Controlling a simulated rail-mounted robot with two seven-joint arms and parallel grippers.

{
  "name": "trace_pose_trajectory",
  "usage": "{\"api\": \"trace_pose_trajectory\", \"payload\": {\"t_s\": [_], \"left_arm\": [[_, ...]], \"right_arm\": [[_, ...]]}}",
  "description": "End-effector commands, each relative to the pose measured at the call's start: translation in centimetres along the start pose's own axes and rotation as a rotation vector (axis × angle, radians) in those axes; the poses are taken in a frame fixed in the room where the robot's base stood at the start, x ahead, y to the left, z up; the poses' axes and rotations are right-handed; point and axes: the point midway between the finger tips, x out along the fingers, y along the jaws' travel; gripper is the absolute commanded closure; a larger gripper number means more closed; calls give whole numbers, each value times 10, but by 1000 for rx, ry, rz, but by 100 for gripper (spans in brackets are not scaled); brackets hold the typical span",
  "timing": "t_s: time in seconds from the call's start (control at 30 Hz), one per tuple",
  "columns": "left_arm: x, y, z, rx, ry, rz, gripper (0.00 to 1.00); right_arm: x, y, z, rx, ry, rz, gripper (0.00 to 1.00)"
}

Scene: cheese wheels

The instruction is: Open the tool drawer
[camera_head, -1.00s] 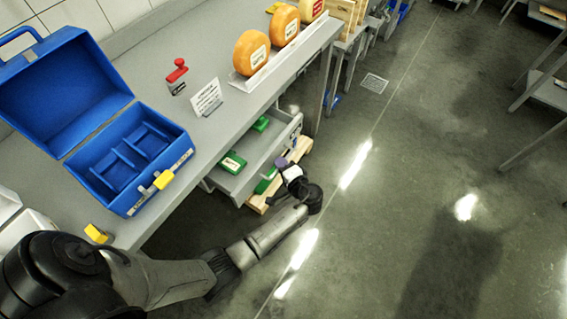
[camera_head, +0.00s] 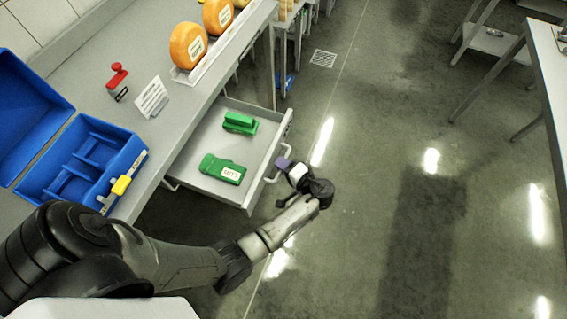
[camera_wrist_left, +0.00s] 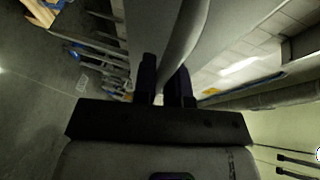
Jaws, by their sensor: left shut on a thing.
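The tool drawer (camera_head: 205,150) is pulled out from under the grey workbench, with its inside in plain view. Two green tools lie in it: one with a white label (camera_head: 222,169) near the front and another (camera_head: 240,123) farther back. My left gripper (camera_head: 283,164) is at the drawer's front, shut on the drawer handle (camera_head: 271,176). In the left wrist view the pale handle (camera_wrist_left: 184,45) passes between its two dark fingers. My right gripper is not in view.
On the workbench (camera_head: 190,93) stand an open blue toolbox (camera_head: 85,160), a red-handled stamp (camera_head: 117,77), a small sign (camera_head: 151,97) and orange cheese wheels (camera_head: 188,45). The floor right of the drawer is clear. Another table (camera_head: 550,75) stands far right.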

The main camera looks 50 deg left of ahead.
Motion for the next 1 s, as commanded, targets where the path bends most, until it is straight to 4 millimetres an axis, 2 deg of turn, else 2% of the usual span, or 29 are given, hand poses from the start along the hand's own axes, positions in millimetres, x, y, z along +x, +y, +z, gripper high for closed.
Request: {"api": "trace_pose_trajectory", "payload": {"t_s": [0.3, 0.33, 0.57, 0.83, 1.0], "left_arm": [[0, 0, 0, -1, -4, 0, 100], [0, 0, 0, -1, -4, 0, 86], [0, 0, 0, 0, -2, 0, 64], [-1, 0, 0, 0, -2, 0, 63], [-11, 0, -2, -1, -6, 1, 63]], "right_arm": [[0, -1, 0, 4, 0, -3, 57], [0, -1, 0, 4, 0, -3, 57], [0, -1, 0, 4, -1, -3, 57], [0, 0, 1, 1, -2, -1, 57], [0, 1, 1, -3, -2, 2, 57]]}}
